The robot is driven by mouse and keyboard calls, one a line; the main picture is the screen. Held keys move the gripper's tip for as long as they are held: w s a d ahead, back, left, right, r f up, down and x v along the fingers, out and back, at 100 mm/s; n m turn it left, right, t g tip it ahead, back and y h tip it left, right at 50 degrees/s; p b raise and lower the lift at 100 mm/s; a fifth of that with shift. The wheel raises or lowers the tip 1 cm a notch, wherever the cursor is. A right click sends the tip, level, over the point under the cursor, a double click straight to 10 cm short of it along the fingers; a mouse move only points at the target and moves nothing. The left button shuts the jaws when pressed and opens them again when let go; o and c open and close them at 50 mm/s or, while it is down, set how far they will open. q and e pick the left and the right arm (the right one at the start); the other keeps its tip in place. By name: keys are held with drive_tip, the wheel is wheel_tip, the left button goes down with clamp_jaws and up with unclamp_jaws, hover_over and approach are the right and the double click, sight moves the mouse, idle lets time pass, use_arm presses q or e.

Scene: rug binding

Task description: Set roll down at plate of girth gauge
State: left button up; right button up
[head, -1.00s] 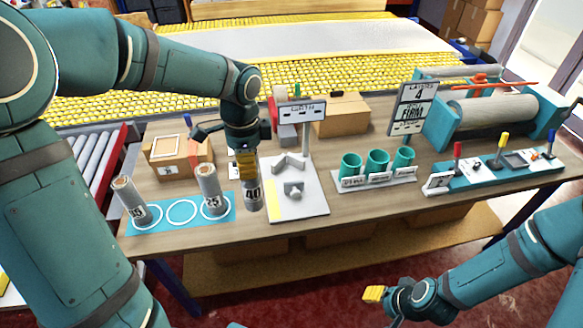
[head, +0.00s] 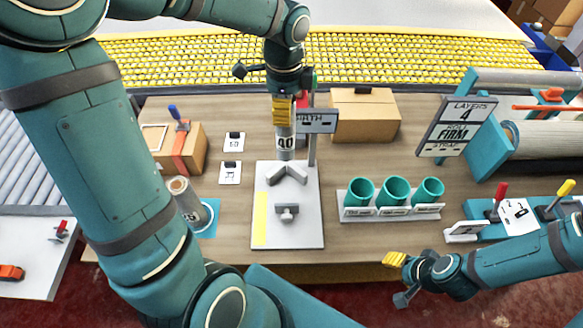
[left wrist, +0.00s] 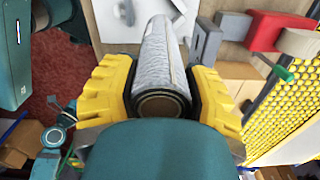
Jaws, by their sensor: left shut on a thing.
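My left gripper (head: 284,110) is shut on a grey roll (head: 285,143) marked 40, held upright at the far edge of the girth gauge's plate (head: 303,233), just behind its V-shaped block (head: 287,172). Whether the roll's foot touches anything is unclear. In the left wrist view the roll (left wrist: 160,55) lies between the yellow fingers (left wrist: 160,92). The plate has a yellow strip and a small grey slider (head: 287,212). The gauge's sign (head: 317,121) stands on a post right of the roll. My right gripper (head: 395,260) is at the table's front edge; its opening is unclear.
Another roll (head: 187,203) stands on a blue mat (head: 210,217), partly behind my left arm. Three teal cups (head: 395,192) stand right of the plate. A cardboard box (head: 365,116) is behind. Two small cards (head: 231,172) lie on clear wood left of the plate.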

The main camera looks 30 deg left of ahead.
sight(285, 157)
use_arm(q)
wheel_tip(285, 157, down, 17)
drive_tip(key=shift+r+b, duration=0.1)
drive_tip(key=shift+b, duration=1.1)
drive_tip(key=shift+s, duration=0.1)
drive_tip(key=shift+f, duration=0.2)
drive_tip(key=o, duration=1)
drive_tip(key=shift+o, duration=0.2)
drive_tip(key=shift+r, duration=0.2)
